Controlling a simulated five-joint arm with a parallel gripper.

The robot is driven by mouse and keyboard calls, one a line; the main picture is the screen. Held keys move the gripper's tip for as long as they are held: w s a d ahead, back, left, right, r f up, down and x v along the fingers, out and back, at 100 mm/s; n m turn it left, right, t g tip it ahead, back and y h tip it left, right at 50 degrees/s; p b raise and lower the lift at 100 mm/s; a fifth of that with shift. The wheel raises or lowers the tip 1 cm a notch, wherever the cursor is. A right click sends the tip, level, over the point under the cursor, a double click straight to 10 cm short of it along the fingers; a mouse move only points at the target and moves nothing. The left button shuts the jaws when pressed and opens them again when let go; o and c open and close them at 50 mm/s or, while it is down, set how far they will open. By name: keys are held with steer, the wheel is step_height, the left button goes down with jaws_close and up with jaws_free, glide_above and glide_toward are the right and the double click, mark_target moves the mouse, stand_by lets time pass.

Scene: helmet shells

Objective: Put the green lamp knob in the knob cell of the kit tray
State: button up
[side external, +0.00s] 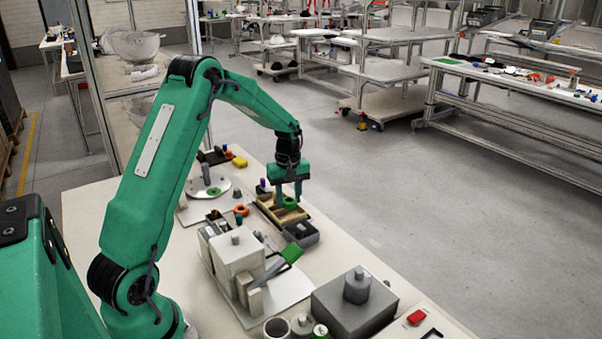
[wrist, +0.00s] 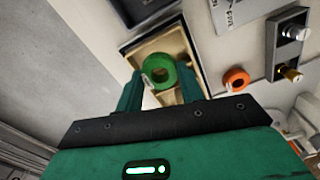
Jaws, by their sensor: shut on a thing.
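The green lamp knob (wrist: 160,71) is a thick green ring with a hole through its middle. My gripper (wrist: 159,84) is shut on it, with one finger on each side. In the side view my gripper (side external: 288,192) points down at the wooden kit tray (side external: 267,208), with the green knob (side external: 290,203) at its fingertips. The kit tray (wrist: 148,47) lies behind the knob in the wrist view, and its divided compartments partly show. The knob is over or inside the tray; I cannot tell whether it touches the floor of a cell. The fingers hide part of the tray.
A grey bin (side external: 300,233) stands beside the tray.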

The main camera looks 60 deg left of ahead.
mark_target(289, 217)
steer(key=shift+f, duration=2)
steer(key=shift+f, duration=0.1)
steer(key=o, duration=0.7)
step_height(289, 217, up, 12)
steer(key=shift+r, duration=0.15)
